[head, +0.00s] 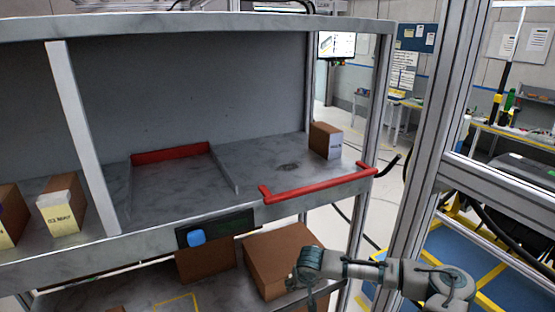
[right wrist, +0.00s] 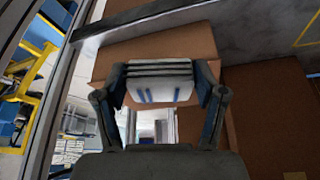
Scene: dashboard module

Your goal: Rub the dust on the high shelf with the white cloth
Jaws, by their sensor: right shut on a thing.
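The high shelf (head: 262,190) is grey and marbled. A dark smudge of dust (head: 288,167) lies on it, left of a small brown box and behind a red rail. My right gripper (head: 300,274) is below the shelf's front edge, in front of a large brown box on the lower level. In the right wrist view the right gripper (right wrist: 160,78) is shut on the white cloth (right wrist: 152,91), which shows as a folded white piece with blue stripes between the fingers. The cloth is hard to make out in the head view. My left gripper is out of view.
A red rail (head: 318,187) runs along the shelf's front edge near the dust. A small brown box (head: 326,141) stands at the shelf's right end. A large brown box (head: 285,255) sits below. A metal post (head: 422,130) rises at the right.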

